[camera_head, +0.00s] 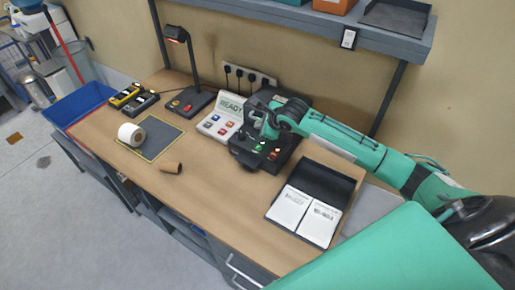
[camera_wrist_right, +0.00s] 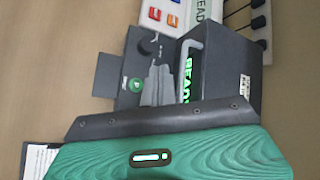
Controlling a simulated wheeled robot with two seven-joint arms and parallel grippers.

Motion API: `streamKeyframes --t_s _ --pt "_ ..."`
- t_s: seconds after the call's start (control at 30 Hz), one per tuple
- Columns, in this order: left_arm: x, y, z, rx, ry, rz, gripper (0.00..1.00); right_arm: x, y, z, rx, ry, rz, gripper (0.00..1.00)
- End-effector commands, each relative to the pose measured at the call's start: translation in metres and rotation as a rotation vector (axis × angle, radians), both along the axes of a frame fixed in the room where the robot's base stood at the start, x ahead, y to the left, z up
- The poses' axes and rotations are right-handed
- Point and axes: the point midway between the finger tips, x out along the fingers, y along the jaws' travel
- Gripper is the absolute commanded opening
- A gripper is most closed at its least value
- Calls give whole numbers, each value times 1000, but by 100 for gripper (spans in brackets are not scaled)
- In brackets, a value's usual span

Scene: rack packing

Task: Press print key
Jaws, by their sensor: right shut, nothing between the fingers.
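The black machine (camera_head: 288,151) stands at the back of the bench. On its front panel a round green key (camera_wrist_right: 135,84) is lit, beside a dark knob (camera_wrist_right: 148,46). Its label is too small to read. A display with green text (camera_wrist_right: 188,80) sits behind a grey handle. My right gripper (camera_head: 262,128) is over this panel, pointing down, shut and empty. In the wrist view its grey fingers (camera_wrist_right: 158,72) are just right of the green key and hide part of the panel. I cannot tell whether they touch it. My left gripper is out of view.
A white keypad (camera_head: 220,120) with coloured keys and a READY display stands left of the machine. A dark tray (camera_head: 327,183) with white label sheets lies to the right. The front-middle bench is clear.

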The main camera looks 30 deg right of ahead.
Motion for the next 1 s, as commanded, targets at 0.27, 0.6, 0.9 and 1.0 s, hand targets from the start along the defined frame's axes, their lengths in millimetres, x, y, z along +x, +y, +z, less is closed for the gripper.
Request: streamKeyframes --t_s 0.27,0.6,0.9,1.0 --pt "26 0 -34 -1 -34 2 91 0 -1 -31 -2 -1 0 0" --pt "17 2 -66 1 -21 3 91 -1 0 -65 1 2 0 0" --pt "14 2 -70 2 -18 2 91 0 0 -80 -1 -1 0 0" --pt "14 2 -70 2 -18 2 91 0 0 -80 -1 -1 0 0"
